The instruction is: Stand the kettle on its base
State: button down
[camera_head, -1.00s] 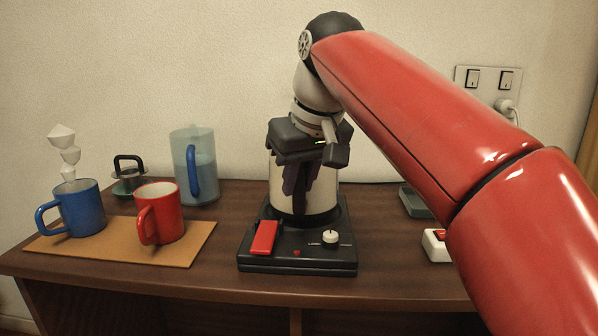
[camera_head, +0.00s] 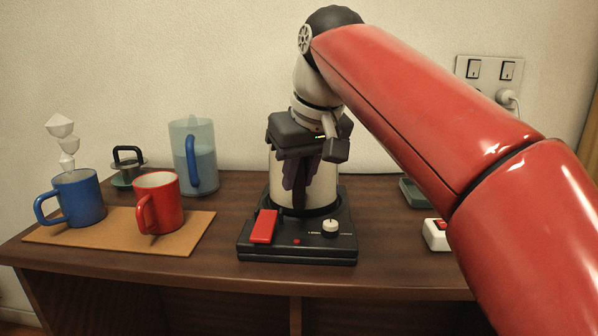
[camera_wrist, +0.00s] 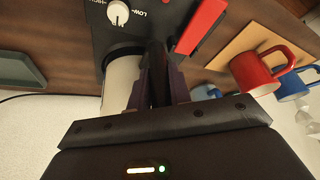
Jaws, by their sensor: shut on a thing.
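The cream kettle (camera_head: 328,182), with a dark band at its bottom, stands upright over the black base (camera_head: 345,222) and seems to rest on it. In the wrist view the kettle body (camera_wrist: 120,80) shows beside the base (camera_wrist: 150,22); the exact seating is hard to tell. My gripper (camera_head: 302,184) is in front of the kettle, fingers pointing down, shut on its dark handle. In the wrist view the gripper (camera_wrist: 160,85) has the handle between its fingers. The wrist hides the kettle's top. The base carries a red lever (camera_head: 264,227) and a white knob (camera_head: 330,226).
A red mug (camera_head: 166,205) and a blue mug (camera_head: 80,198) are on a tan board (camera_head: 185,238) at left. Behind are a clear jug (camera_head: 205,155) and a black-handled item (camera_head: 127,165). A white box (camera_head: 436,236) is right of the base.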

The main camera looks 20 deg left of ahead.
jog(key=c, duration=1.2)
grip_release()
jog(key=shift+f, duration=0.15)
jog(key=p+v, duration=0.2)
jog(key=v, duration=0.5)
jog(key=shift+s+d+r, duration=0.1)
jog(key=shift+r, duration=0.25)
jog(key=s+d+f+m+t+h, duration=0.1)
jog(key=s+d+f+m, duration=0.15)
jog(key=d+f, duration=0.5)
jog(key=s+d+f+m+t+h, duration=0.1)
jog(key=d+f+m, duration=0.25)
jog(key=d, duration=0.65)
jog(key=s+d+f+m, duration=0.1)
jog(key=s+d+f, duration=0.2)
jog(key=f, duration=0.3)
jog(key=s+d+f+m+h, duration=0.1)
jog(key=s+d+f, duration=0.2)
jog(key=f, duration=0.3)
jog(key=s+d+f+m, duration=0.1)
jog(key=s+d+f, duration=0.3)
jog(key=d+f, duration=0.1)
jog(key=shift+d+f, duration=0.25)
jog(key=shift+f, duration=0.3)
